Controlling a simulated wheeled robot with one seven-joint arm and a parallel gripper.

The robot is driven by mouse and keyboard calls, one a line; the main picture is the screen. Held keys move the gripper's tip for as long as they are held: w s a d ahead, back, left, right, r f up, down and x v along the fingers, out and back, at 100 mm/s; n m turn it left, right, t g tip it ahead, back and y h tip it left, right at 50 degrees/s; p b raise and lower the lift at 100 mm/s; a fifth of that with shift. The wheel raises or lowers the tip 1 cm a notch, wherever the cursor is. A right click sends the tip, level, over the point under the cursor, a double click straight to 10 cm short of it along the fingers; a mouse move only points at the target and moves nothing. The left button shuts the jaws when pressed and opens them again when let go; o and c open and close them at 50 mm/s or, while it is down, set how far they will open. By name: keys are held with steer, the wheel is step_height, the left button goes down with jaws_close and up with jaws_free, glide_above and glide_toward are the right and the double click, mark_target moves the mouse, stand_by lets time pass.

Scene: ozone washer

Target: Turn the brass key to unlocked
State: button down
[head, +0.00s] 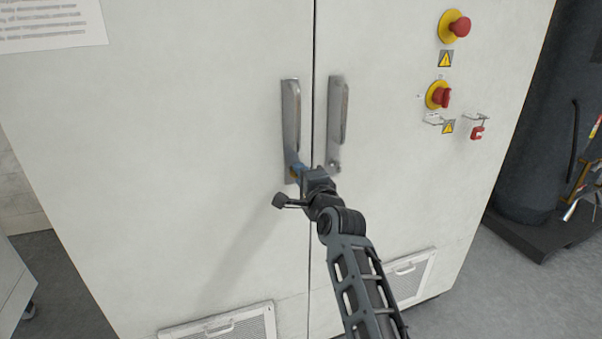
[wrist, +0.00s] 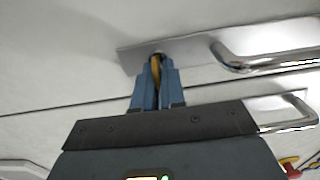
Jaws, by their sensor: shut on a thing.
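The brass key (wrist: 156,64) sits at the end of the left door's metal handle plate (head: 288,130). In the wrist view only a thin yellow strip of it shows between the fingers. My gripper (head: 297,172) reaches the lower end of that plate in the head view. In the wrist view my gripper (wrist: 156,80) has its two blue fingers closed on the key. Most of the key and its lock are hidden by the fingers, so I cannot tell the key's angle.
The white cabinet's right door has its own handle (head: 338,120) close beside my gripper. A red knob on a yellow disc (head: 439,95), a red button (head: 460,27) and a small red padlock (head: 477,132) are on the right. Both doors look closed.

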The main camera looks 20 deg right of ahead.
steer(key=shift+f, duration=0.1)
steer(key=c, duration=1.3)
jaws_free()
steer(key=s, duration=0.7)
steer(key=shift+s, duration=0.4)
